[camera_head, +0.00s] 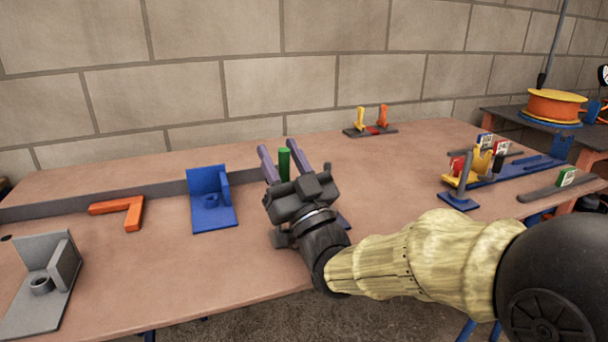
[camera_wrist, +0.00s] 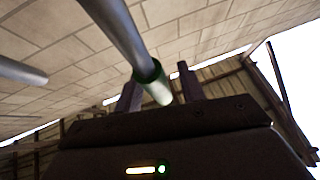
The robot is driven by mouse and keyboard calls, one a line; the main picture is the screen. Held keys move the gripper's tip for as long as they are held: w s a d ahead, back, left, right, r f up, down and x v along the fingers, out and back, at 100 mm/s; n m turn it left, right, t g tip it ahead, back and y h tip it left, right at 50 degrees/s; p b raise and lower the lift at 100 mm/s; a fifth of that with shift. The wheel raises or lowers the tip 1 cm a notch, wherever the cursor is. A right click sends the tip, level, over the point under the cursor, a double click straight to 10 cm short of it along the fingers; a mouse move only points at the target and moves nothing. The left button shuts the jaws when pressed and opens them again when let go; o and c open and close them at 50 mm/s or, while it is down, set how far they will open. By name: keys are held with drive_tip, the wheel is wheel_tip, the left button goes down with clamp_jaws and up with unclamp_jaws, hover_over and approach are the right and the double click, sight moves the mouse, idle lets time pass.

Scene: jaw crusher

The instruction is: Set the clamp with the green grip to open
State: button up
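The green grip (camera_head: 284,163) stands upright between the two purple fingers of my gripper (camera_head: 281,160) in the head view. In the wrist view the green grip (camera_wrist: 153,82) shows on a grey bar, between my fingers (camera_wrist: 160,90). My gripper is open, and a gap shows between the grip and at least the right finger. Whether either finger touches the grip cannot be told. The rest of the clamp is hidden behind my gripper and wrist; its setting cannot be seen.
A clamp with yellow and orange parts (camera_head: 371,122) is at the back. Another yellow clamp (camera_head: 464,180) stands right.

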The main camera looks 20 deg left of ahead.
drive_tip(key=shift+s+d+f, duration=0.2)
drive_tip(key=shift+d, duration=0.05)
drive_tip(key=s+d+f, duration=0.1)
drive_tip(key=s+d, duration=0.7)
drive_tip(key=d, duration=0.2)
drive_tip(key=shift+s+d, duration=0.15)
drive_tip(key=shift+s, duration=0.15)
